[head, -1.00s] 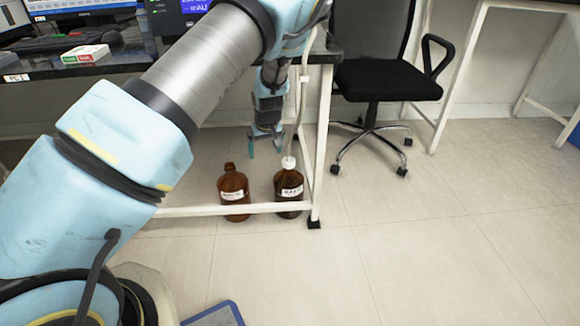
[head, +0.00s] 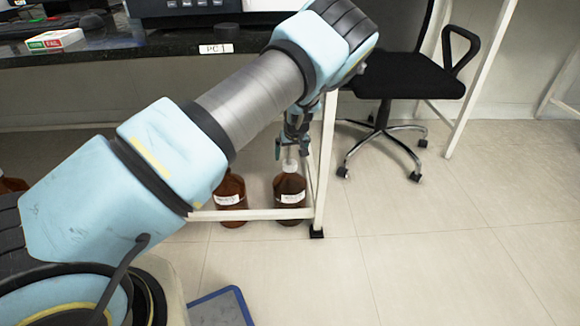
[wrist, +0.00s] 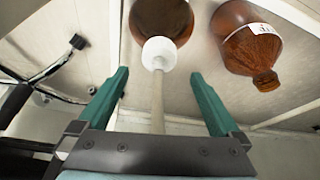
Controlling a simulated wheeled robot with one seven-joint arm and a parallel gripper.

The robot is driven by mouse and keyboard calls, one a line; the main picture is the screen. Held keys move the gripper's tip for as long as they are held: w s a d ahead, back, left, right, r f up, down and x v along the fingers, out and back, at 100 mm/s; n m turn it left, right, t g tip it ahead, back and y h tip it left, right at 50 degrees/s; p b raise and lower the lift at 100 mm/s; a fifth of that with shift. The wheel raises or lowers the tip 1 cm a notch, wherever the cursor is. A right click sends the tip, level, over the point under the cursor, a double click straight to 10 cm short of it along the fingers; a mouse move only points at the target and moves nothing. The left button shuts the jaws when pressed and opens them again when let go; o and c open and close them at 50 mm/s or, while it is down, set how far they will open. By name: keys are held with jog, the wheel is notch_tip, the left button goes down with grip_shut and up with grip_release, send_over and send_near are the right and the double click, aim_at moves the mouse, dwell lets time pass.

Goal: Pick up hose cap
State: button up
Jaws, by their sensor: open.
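The hose cap (wrist: 158,53) is white, with a pale hose (wrist: 157,105) running from it back between my fingers. It sits on the neck of a brown bottle (wrist: 165,15). In the head view the cap (head: 290,165) is small, on top of the right brown bottle (head: 289,190). My gripper (wrist: 160,75) is open, with a teal finger on each side of the hose, and the cap lies just ahead of the fingertips. In the head view my gripper (head: 291,150) hangs just above the cap, pointing down. I see no contact between fingers and cap.
A second brown bottle (head: 230,197), with no cap, stands left of the first. A white table frame (head: 322,160) with a low bar (head: 255,214) stands close by. An office chair (head: 405,95) is to the right. A blue-edged tray (head: 220,308) lies in front.

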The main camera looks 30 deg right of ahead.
aim_at(290, 164)
jog(key=x, duration=0.2)
jog(key=b+x, duration=0.2)
jog(key=x, duration=0.1)
jog(key=shift+s+f, duration=0.2)
jog(key=shift+f, duration=0.2)
jog(key=c, duration=1.3)
jog(key=shift+r, duration=0.15)
jog(key=shift+r+p, duration=0.3)
jog(key=shift+r, duration=0.15)
jog(key=p+v, duration=0.1)
jog(key=v, duration=0.2)
jog(key=shift+w+d, duration=0.1)
jog(key=shift+w, duration=0.1)
jog(key=s+a+p, duration=0.1)
jog(key=s, duration=0.4)
jog(key=s+a, duration=0.1)
jog(key=s, duration=0.5)
jog(key=s+a+p, duration=0.1)
jog(key=s+a, duration=0.1)
jog(key=s, duration=0.3)
jog(key=shift+s+a+f+p, duration=0.1)
jog(key=shift+s+f+p, duration=0.1)
jog(key=shift+s+p, duration=0.15)
